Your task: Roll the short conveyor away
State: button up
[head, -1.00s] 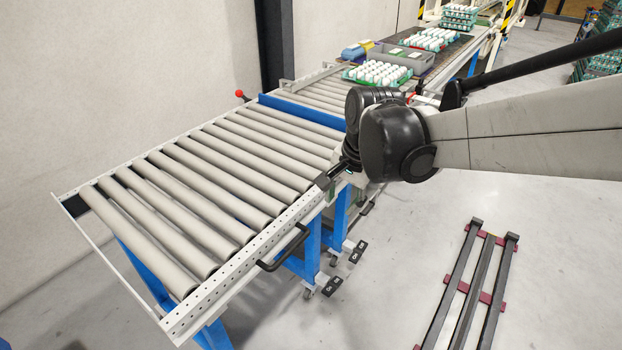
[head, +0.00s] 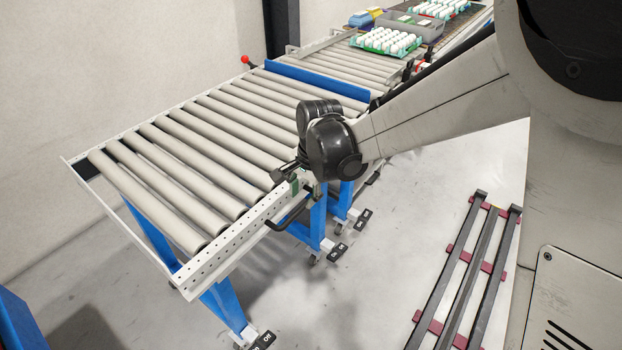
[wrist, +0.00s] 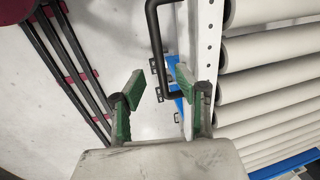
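The short conveyor (head: 215,262) has grey rollers, a white perforated side rail and blue legs on castors. A black bar handle (head: 290,218) is fixed to its near side rail. The handle (wrist: 153,25) runs down from the top centre of the wrist view and bends toward the rail (wrist: 207,50). My gripper (wrist: 159,83) is open, with green finger pads. The handle's lower part shows between the fingertips; I cannot tell whether it lies within the fingers or beyond them. In the head view my gripper (head: 291,178) is beside the rail, just above the handle, partly hidden by my wrist.
A blue crossbar (head: 318,78) stands at the conveyor's far end, where another roller section with egg trays (head: 388,41) continues. Dark rails with red crosspieces (head: 472,268) lie on the floor at right. Black castor pedals (head: 262,340) stick out below. A wall runs along the far left side.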

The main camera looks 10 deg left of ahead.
aim_at(300, 208)
jog(key=shift+w+a+f+b, duration=0.1)
jog(key=shift+a+f+b, duration=0.15)
jog(key=shift+f, duration=1.05)
jog(key=shift+w+a+f+b, duration=0.1)
jog(key=shift+a+f+b, duration=0.1)
jog(key=shift+f, duration=1.05)
jog(key=shift+c, duration=0.2)
grip_shut()
